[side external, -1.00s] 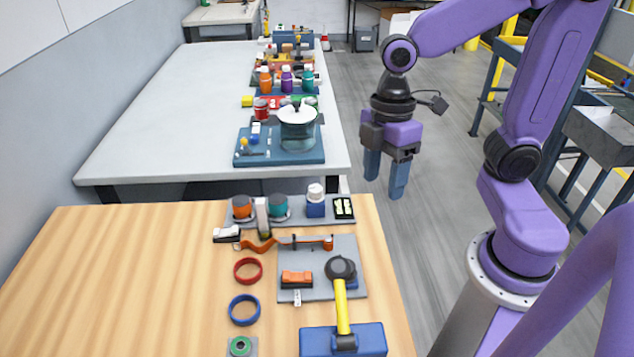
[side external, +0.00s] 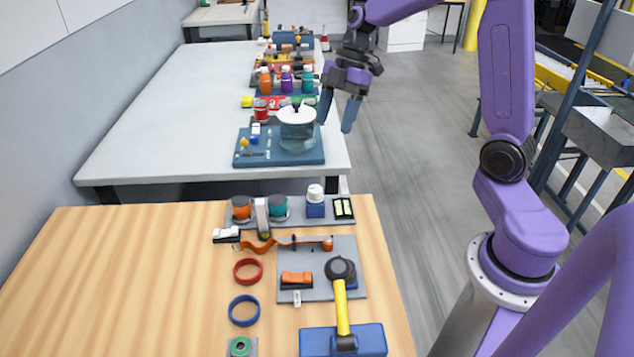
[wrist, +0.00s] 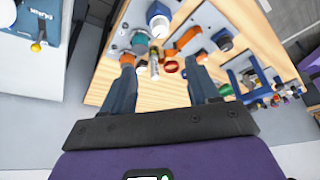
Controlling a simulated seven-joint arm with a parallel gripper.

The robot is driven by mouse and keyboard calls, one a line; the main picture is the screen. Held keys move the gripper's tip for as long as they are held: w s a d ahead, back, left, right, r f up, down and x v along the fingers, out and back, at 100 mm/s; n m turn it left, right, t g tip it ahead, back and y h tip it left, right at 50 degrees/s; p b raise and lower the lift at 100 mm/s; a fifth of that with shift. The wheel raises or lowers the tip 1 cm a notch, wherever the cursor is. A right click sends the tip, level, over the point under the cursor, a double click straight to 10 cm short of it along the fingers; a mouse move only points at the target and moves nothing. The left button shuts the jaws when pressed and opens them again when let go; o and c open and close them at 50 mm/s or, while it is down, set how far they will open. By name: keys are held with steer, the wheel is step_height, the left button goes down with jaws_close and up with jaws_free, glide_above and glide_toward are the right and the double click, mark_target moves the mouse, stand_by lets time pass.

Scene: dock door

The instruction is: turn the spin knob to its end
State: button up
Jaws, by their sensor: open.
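A clear spinner bowl (side external: 298,136) with a white lid (side external: 296,114) stands on a blue board (side external: 262,154) on the grey table. The spin knob seems to be the small piece on top of the lid; it is too small to make out its angle. My gripper (side external: 338,112) is open and empty, pointing down, to the right of the lid in the picture and apart from it. In the wrist view my open fingers (wrist: 160,75) show with nothing between them. The blue board's corner (wrist: 45,10) is at that view's upper left; the knob cannot be made out there.
Coloured bottles (side external: 286,80) and red and green items stand behind the spinner. In front, a wooden table (side external: 130,280) holds jars, a hammer (side external: 341,300) and rings. The left part of the grey table (side external: 170,120) is clear.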

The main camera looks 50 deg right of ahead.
mark_target(315, 188)
steer(key=x, duration=1.6)
steer(key=shift+d, duration=0.1)
steer(key=c, duration=1)
